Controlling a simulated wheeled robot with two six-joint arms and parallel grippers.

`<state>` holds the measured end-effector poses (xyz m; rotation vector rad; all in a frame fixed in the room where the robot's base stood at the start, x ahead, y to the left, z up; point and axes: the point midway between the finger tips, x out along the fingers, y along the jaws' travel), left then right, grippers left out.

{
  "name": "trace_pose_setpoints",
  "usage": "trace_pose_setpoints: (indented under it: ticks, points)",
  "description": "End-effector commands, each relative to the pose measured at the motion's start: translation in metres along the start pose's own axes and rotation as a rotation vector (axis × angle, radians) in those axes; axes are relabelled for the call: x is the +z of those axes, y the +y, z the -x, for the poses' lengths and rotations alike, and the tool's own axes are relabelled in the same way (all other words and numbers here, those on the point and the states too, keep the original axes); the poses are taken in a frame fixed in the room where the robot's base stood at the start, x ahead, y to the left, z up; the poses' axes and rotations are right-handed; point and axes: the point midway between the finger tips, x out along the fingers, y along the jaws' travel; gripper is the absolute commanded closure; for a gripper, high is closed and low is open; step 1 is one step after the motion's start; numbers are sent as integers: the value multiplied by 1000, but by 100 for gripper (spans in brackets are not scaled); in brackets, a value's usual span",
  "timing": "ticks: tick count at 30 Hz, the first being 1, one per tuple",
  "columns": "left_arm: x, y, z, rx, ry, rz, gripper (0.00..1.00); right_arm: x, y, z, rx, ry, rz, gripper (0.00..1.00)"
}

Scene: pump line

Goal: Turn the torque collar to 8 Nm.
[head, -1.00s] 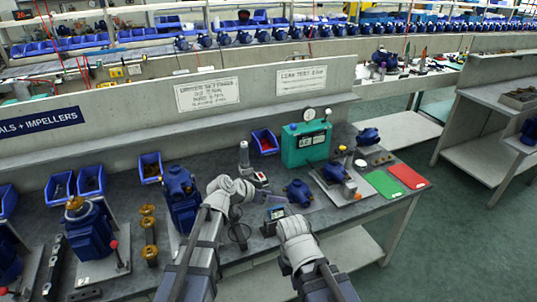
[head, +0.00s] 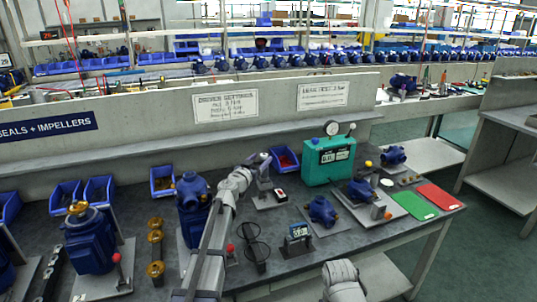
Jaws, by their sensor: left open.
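My left gripper (head: 259,162) is open at a small upright tool stand on the bench, behind the middle of the worktop. The stand's grey base (head: 268,201) shows, with a small black-and-red block (head: 280,194) on it. The gripper and wrist cover most of the tool on this stand, so the torque collar and its scale cannot be made out. I cannot tell whether the fingers are around the tool or beside it. My right arm shows only as a wrist link at the bottom edge; its gripper is out of view.
A small display unit (head: 297,240) and a blue pump (head: 321,211) stand right of the stand. A teal gauge case (head: 329,162) and blue bins (head: 285,159) are behind. A taller blue pump (head: 193,202) stands close left of my left arm. Green (head: 414,205) and red (head: 441,197) mats lie right.

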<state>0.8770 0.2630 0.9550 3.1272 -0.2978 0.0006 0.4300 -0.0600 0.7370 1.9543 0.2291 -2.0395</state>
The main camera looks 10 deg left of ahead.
Motion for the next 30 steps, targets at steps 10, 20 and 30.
trace_pose_setpoints:
  ticks: [10,20,30]
  points:
    - [0,0,-55,2,0,0,35,0,0,0,0,0,0,100]
    - [0,1,-64,1,0,0,35,0,0,0,0,0,0,100]
    - [0,1,-64,1,0,0,68,0,0,0,0,0,0,100]
